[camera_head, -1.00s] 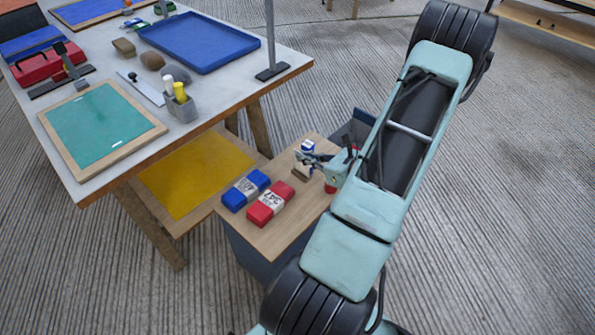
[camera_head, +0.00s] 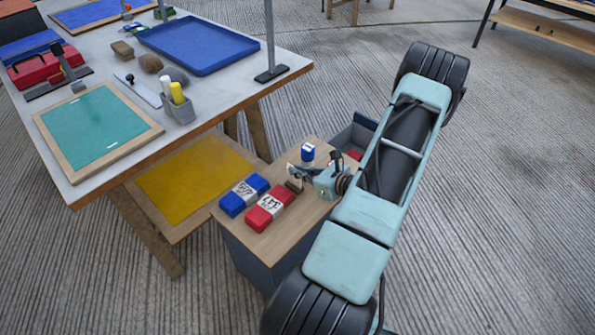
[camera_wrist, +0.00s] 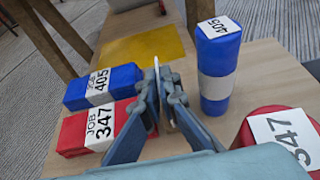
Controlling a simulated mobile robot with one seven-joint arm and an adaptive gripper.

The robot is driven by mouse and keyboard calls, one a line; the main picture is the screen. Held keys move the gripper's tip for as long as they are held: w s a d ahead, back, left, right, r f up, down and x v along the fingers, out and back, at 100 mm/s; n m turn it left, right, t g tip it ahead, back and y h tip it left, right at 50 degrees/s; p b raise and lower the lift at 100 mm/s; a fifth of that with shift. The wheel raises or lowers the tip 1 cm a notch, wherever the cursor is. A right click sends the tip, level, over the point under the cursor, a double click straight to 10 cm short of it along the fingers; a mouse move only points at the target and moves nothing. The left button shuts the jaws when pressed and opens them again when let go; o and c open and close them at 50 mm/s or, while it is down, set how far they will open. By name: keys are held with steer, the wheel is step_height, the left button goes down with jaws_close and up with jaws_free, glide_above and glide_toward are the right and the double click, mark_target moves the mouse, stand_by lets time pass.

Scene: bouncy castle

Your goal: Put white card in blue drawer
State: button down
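The white card (camera_head: 292,171) stands upright above a small brown wooden block (camera_head: 294,187) on the cabinet top. In the wrist view the card (camera_wrist: 157,68) shows nearly edge-on between my fingertips. My gripper (camera_head: 302,172) reaches in from the right, its fingers close together on the card; the fingers also show in the wrist view (camera_wrist: 162,88). I cannot tell whether the card still touches the block. The blue drawer (camera_head: 366,122) stands open at the cabinet's far right side. My arm covers part of it.
A blue box (camera_head: 243,197) and a red box (camera_head: 269,208) lie on the cabinet top (camera_head: 280,239). A blue cylinder (camera_head: 308,152) stands close beside my gripper. A red round-topped thing (camera_wrist: 262,122) is at the wrist view's right. The worktable (camera_head: 215,95) borders on the left.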

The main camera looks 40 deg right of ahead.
steer(key=shift+f, duration=0.25)
steer(key=c, duration=2.2)
jaws_free()
steer(key=shift+r, duration=0.1)
steer(key=shift+o, duration=0.2)
steer(key=shift+r, duration=0.1)
